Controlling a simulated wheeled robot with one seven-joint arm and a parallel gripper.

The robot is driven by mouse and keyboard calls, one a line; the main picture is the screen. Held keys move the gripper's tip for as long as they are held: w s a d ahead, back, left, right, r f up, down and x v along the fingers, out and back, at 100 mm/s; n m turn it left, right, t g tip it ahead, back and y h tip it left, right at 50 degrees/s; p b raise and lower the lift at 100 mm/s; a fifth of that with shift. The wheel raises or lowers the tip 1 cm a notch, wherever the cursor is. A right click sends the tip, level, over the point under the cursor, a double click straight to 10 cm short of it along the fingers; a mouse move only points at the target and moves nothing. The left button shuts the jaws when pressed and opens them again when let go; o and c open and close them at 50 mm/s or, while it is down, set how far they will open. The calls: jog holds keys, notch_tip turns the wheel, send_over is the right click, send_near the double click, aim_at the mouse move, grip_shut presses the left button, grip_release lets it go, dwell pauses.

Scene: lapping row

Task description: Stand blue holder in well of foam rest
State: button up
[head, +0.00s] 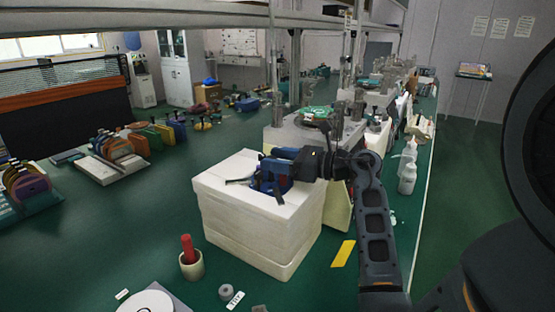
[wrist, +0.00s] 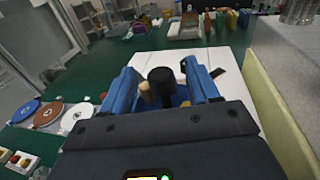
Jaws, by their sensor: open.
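The foam rest (head: 258,235) is a large white block stack in the middle of the head view. Its white top (wrist: 230,80) shows behind my fingers in the wrist view. The blue holder (head: 272,184) is at the foam's top, below my gripper (head: 264,168). In the wrist view my gripper (wrist: 166,78) has its two blue fingers apart, on either side of a black knob (wrist: 161,80) and a tan peg (wrist: 146,93). A bit of blue (wrist: 181,99) shows below them. The well is hidden, and I cannot tell how deep the holder sits.
A red-topped cup (head: 191,262) stands on the green floor or bench surface in front of the foam. A grey machine (head: 300,137) is close behind. White bottles (head: 407,178) stand right of my arm. Coloured racks (head: 130,150) are at left, with clear green surface between.

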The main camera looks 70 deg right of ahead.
jog(key=shift+f, duration=0.1)
jog(key=shift+s+a+r+b, duration=0.15)
jog(key=shift+s+b, duration=0.2)
jog(key=shift+s, duration=1.6)
jog(key=shift+s+r+b, duration=0.1)
jog(key=shift+s+b, duration=0.2)
jog(key=shift+s, duration=1.65)
